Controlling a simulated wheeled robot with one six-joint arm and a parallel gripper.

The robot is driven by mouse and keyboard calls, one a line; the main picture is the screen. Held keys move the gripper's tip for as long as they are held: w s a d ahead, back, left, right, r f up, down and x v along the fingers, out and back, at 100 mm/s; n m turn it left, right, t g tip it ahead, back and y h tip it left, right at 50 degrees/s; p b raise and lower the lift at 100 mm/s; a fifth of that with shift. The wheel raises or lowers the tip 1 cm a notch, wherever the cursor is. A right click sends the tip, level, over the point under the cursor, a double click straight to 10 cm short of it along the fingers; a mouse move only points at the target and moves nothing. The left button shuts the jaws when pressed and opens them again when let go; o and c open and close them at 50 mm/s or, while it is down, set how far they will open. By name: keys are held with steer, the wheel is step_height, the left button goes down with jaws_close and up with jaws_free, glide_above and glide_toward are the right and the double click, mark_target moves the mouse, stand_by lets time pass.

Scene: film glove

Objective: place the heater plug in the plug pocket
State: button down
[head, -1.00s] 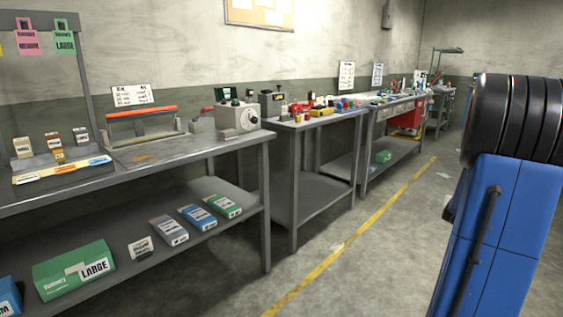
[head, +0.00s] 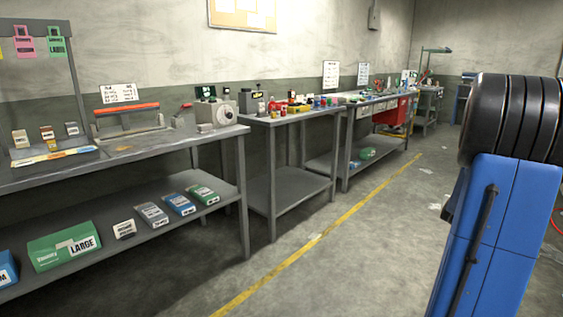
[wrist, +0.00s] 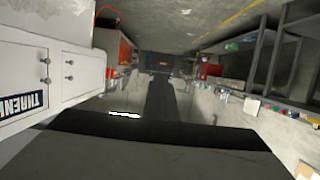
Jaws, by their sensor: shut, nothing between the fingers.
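I cannot make out the heater plug or the plug pocket in either view. Small coloured items (head: 300,104) stand on the middle bench, too small to tell apart. My gripper's fingers show in neither view. In the head view, only my blue arm link and its black joint show at the right edge, away from the benches. The wrist view shows the room upside down, with no finger or held thing visible.
A row of grey benches lines the left wall; the near bench (head: 215,140) carries a grey machine (head: 212,112). A green box (head: 62,247) lies on its lower shelf. The floor (head: 350,255) right of the yellow line (head: 318,238) is open. White cabinets (wrist: 82,75) stand left in the wrist view.

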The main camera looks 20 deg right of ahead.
steer(key=w+a+f+n+t+y, duration=0.3)
steer(key=w+a+f, duration=0.7)
steer(key=w+a, duration=0.3)
steer(key=w+a+f+n+t+y, duration=0.2)
steer(key=w+a+f+n+t, duration=0.1)
steer(key=w+a+f, duration=0.9)
steer(key=w+a+f+n+y, duration=0.1)
steer(key=a+f, duration=0.4)
steer(key=a, duration=0.7)
steer(key=w+a+f+n+t+y, duration=0.1)
steer(key=a+f+n+y, duration=0.2)
steer(key=a, duration=0.9)
steer(key=w+a+f+n+y, duration=0.1)
steer(key=a+f+n+y, duration=0.1)
steer(key=a+f, duration=0.5)
steer(key=a+y, duration=0.1)
steer(key=a, duration=0.4)
steer(key=shift+w+t+y, duration=0.25)
steer(key=shift+t+y, duration=0.15)
steer(key=shift+f, duration=0.1)
